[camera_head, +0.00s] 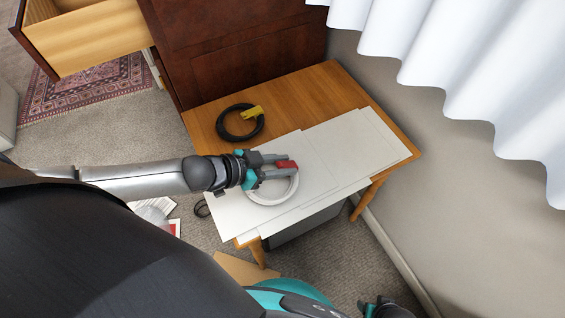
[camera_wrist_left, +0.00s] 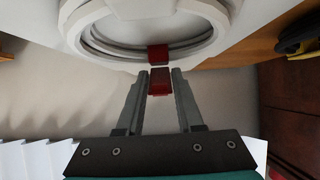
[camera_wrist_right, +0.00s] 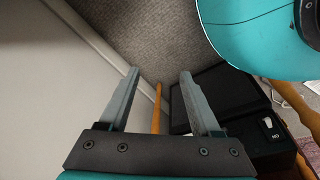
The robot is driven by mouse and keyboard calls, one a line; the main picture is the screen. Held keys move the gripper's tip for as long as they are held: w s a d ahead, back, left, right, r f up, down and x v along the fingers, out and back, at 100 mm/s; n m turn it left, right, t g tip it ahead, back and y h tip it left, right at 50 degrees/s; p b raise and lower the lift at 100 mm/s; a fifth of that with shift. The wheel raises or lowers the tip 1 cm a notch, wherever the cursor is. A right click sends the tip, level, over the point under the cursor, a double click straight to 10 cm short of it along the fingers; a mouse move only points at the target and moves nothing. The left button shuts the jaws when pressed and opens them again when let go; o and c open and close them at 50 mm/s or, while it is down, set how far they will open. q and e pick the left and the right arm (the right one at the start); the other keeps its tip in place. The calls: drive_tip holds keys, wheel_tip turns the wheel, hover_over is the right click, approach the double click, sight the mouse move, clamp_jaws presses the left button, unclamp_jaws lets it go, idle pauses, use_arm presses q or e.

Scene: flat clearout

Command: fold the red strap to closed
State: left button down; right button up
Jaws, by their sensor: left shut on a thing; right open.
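The red strap (camera_head: 286,164) is on a coiled white cable (camera_head: 271,202) that lies on the pale sheets of the wooden table. In the left wrist view a raised red flap (camera_wrist_left: 160,82) stands between my fingers, and another red part (camera_wrist_left: 158,54) sits across the white coil (camera_wrist_left: 73,28). My left gripper (camera_head: 289,165) is shut on the flap, at the coil's upper edge in the head view. My right gripper (camera_wrist_right: 159,74) is open and empty, low and away from the table, over the floor.
A dark wooden cabinet (camera_head: 240,50) stands behind, with an open drawer (camera_head: 85,40) at left. A white curtain (camera_head: 460,60) hangs at right.

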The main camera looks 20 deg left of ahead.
use_arm(q)
drive_tip(key=c, duration=0.6)
unclamp_jaws()
use_arm(e)
drive_tip(key=shift+a, duration=0.1)
